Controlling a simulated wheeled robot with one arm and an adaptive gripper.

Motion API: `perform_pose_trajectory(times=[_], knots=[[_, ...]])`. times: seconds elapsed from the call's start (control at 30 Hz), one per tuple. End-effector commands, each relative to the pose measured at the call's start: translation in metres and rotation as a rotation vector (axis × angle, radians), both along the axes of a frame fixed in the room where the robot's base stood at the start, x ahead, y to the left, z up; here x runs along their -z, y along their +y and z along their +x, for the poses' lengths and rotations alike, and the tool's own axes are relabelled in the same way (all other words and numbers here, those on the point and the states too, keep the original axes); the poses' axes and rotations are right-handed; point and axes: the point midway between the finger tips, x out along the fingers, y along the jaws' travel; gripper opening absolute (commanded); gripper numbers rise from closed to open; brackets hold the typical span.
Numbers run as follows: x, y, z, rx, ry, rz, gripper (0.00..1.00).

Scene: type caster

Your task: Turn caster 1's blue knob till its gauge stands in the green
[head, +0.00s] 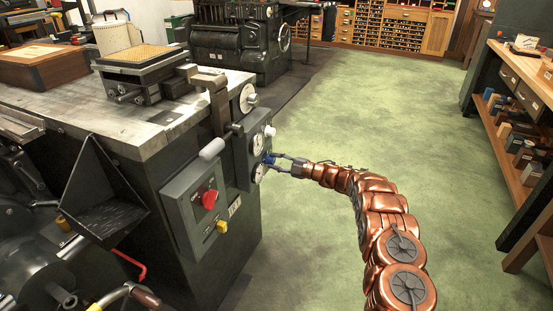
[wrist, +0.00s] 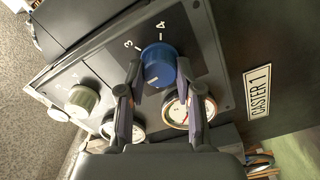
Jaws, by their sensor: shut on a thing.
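Caster 1's blue knob (wrist: 158,66) sits on the dark panel, with the numbers 3 and 4 printed beside it. The fingers of my gripper (wrist: 160,74) lie on both sides of the knob and are shut on it. A white round gauge (wrist: 178,112) is below the knob in the wrist view, partly hidden by the right finger; its needle and green zone cannot be read clearly. The plate "CASTER 1" (wrist: 258,91) is to the right. In the head view my gripper (head: 276,161) meets the panel at the blue knob, with a gauge face (head: 260,173) just beneath.
A second gauge (wrist: 110,127) and a pale knob (wrist: 84,98) are left on the panel in the wrist view. In the head view a grey box with a red knob (head: 209,199) and a handle (head: 212,149) stand left of my gripper. The green floor (head: 400,110) is open.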

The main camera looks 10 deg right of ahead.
Motion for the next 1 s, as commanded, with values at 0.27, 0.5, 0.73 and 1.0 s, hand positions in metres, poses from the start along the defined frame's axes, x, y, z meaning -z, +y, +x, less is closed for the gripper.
perform_pose_trajectory(times=[0.27, 0.5, 0.73, 1.0], knots=[[-0.0008, 0.0023, -0.0006, -0.005, 0.13, 0.093, 0.0], [-0.0002, 0.0021, -0.0004, -0.004, 0.185, 0.132, 0.0], [0.0005, 0.002, -0.0005, -0.004, 0.197, 0.142, 0.0], [0.0007, 0.002, -0.0005, -0.004, 0.197, 0.142, 0.0]])
